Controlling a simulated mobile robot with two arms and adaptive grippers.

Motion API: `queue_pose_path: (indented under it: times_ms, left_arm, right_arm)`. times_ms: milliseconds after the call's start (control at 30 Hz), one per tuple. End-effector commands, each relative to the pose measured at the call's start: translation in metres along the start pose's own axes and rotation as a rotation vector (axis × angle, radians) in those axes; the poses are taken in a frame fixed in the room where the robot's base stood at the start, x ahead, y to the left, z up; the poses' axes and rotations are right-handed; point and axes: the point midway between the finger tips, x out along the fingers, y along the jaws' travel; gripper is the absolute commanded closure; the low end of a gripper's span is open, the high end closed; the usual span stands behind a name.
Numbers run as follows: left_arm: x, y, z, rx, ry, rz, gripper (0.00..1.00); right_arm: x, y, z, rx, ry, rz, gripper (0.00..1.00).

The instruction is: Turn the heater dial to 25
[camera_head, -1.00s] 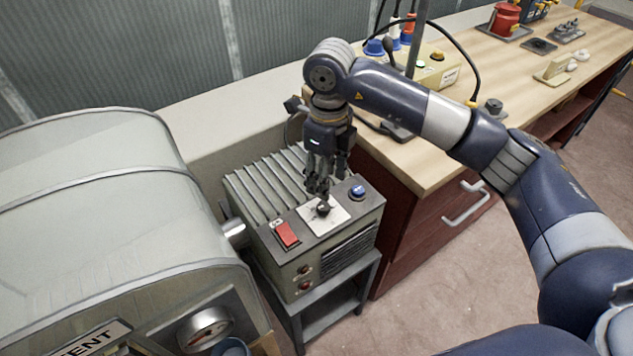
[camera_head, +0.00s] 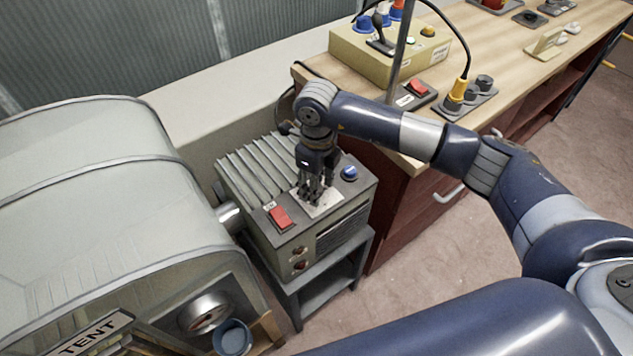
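The heater (camera_head: 300,230) is a grey-green ribbed box on a low dark stand beside the wooden bench. Its top front panel carries a red rocker switch (camera_head: 280,217), a white dial plate (camera_head: 327,204) and a blue knob (camera_head: 349,173). My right gripper (camera_head: 314,201) points down over the white plate, at the place of the black dial. Its fingers hide the dial, so its pointer and the setting cannot be read. Whether the fingers touch or close on the dial cannot be told. My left gripper is not in view.
A large grey rounded tent unit (camera_head: 100,190) with a gauge (camera_head: 206,312) stands close left of the heater. The wooden bench (camera_head: 510,60) at right holds a yellow control box (camera_head: 372,55), a small red switch (camera_head: 419,88) and a socket strip (camera_head: 468,100). Carpet floor is clear in front.

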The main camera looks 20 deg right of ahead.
Motion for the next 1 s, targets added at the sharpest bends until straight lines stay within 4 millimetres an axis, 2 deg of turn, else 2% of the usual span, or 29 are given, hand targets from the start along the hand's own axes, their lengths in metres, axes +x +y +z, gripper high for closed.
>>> queue_pose_path:
  times_ms: [200, 400, 733, 1000]
  left_arm:
    - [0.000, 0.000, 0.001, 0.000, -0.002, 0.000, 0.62]
    - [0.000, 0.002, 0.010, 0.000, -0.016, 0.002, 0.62]
    - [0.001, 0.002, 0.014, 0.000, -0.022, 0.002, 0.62]
    - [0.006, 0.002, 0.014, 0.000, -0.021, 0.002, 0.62]
  right_arm:
    - [0.000, 0.000, 0.000, -0.001, 0.000, 0.000, 0.58]
    - [0.000, 0.000, 0.000, -0.001, 0.000, 0.000, 1.00]
    - [0.000, 0.000, 0.000, 0.022, 0.000, 0.000, 1.00]
    - [0.001, 0.000, 0.000, 0.160, 0.000, 0.000, 1.00]
